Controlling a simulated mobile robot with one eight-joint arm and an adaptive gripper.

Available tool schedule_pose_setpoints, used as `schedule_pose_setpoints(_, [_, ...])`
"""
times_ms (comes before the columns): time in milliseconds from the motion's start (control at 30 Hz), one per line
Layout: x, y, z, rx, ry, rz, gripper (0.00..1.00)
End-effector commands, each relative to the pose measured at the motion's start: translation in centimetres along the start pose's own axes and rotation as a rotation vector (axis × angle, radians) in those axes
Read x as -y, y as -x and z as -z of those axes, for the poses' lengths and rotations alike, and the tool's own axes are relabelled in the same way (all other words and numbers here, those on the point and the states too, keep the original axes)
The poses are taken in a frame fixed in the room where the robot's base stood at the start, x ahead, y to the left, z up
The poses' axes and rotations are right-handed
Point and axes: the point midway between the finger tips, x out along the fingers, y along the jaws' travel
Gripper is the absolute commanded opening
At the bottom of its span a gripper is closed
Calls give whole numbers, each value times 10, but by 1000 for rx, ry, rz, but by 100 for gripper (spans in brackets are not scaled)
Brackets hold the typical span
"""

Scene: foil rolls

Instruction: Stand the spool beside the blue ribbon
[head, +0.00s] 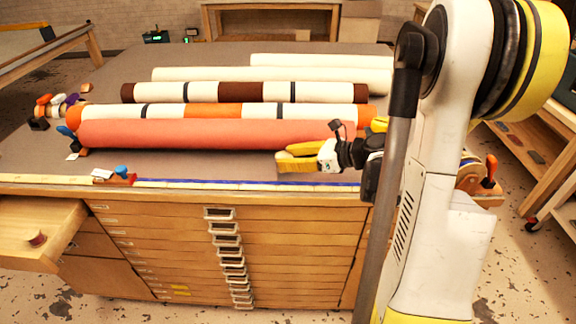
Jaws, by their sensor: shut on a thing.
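My gripper (284,160) reaches left from the arm, over the front of the table, just in front of the coral roll. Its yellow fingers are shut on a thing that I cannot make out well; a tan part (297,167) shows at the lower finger. A blue ribbon (250,184) runs flat along the table's front edge, in front of and below the gripper. A small dark red, spool-like thing (37,239) sits at the front of the pulled-out drawer at the lower left. I cannot tell whether it is the spool.
A coral roll (190,134), a striped orange roll (215,111), a brown-and-white roll (240,92) and pale rolls (200,74) lie across the table (40,160). A blue-handled tool (121,173) stands near the front edge. The open drawer (50,220) juts out at left.

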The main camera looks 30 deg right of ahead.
Motion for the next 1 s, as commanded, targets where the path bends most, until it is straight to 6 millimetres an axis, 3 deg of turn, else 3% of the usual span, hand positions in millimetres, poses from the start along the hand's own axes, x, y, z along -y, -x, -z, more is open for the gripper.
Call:
schedule_pose_setpoints(67, [0,-5,13,0,0,0,9])
schedule_pose_setpoints(400, [0,-6,15,0,0,0,9])
schedule_pose_setpoints(433, [0,-6,15,0,0,0,44])
schedule_pose_setpoints(500, [0,-5,14,0,0,0,59])
schedule_pose_setpoints(867, [0,-3,10,0,0,1,59])
schedule_pose_setpoints(1000, [1,20,10,0,-2,5,59])
